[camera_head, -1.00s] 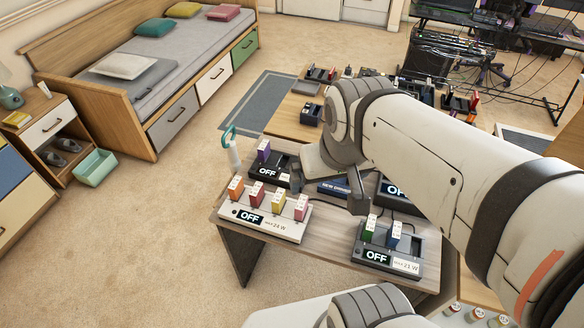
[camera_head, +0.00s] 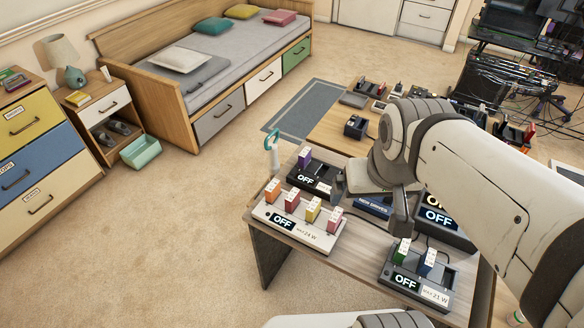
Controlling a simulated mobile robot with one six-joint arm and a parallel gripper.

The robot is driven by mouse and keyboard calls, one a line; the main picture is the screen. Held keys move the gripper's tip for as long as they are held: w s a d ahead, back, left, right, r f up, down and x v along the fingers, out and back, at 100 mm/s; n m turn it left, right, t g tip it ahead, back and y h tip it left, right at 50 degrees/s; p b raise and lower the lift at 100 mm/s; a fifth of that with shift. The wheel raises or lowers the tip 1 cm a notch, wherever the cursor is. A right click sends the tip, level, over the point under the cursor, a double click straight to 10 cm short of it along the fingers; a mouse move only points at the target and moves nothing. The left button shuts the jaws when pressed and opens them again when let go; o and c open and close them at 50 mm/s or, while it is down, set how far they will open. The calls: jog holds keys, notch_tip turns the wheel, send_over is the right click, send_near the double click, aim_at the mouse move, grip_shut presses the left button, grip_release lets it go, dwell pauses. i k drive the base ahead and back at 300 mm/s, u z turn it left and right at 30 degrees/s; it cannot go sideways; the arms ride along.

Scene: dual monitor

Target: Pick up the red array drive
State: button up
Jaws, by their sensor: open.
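A red drive (camera_head: 292,200) stands upright in the white dock (camera_head: 262,214) on the near table. It is in a row between an orange drive (camera_head: 272,190) and a yellow drive (camera_head: 313,209), with a pink drive (camera_head: 335,219) at the right end. The dock's display reads OFF. My gripper (camera_head: 371,200) is open above the table, to the right of the red drive and apart from it. Nothing shows between its fingers. My arm comes in from the right and hides part of the table behind.
A dark dock (camera_head: 322,187) with a purple drive (camera_head: 304,157) sits behind. Another dark dock (camera_head: 447,290) holds a green drive (camera_head: 401,250) and a blue drive (camera_head: 428,261). Carpet left of the table is clear.

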aim_at(291, 202)
jog(key=z, duration=1.8)
jog(key=k, duration=1)
jog(key=u, duration=1.8)
jog(key=i, duration=1)
jog(key=u, duration=0.05)
